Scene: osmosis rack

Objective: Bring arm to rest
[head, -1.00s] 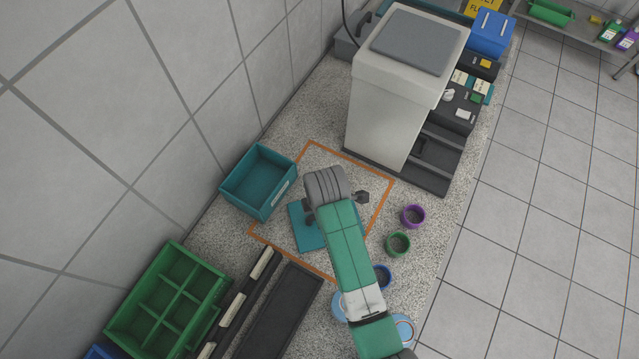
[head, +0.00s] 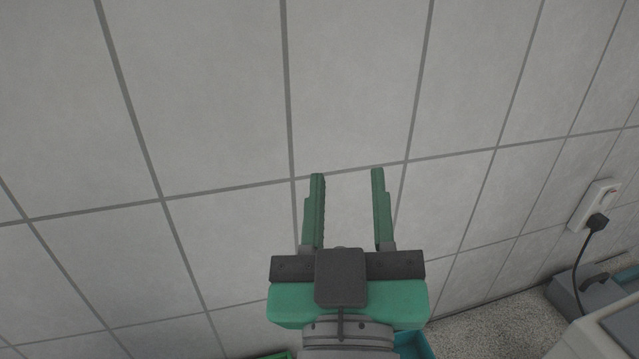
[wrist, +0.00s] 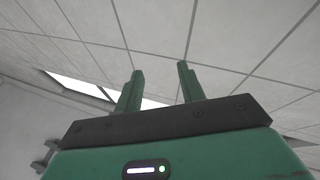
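My gripper (head: 347,178) is raised in front of the grey tiled wall in the head view, with its fingers pointing up. Its two green fingers stand apart with nothing between them, so it is open and empty. In the wrist view my gripper (wrist: 160,72) also shows both fingers apart, against a tiled surface and a bright light panel (wrist: 80,87). The worktop (head: 490,330) shows only as a speckled strip at the lower right of the head view.
A wall socket (head: 594,207) with a plugged-in black cable is at the right. Below it are a grey box (head: 575,292) and part of a white appliance (head: 610,335). A teal bin (head: 413,345) and a green edge (head: 275,355) show behind my gripper. The wall around the fingers is bare.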

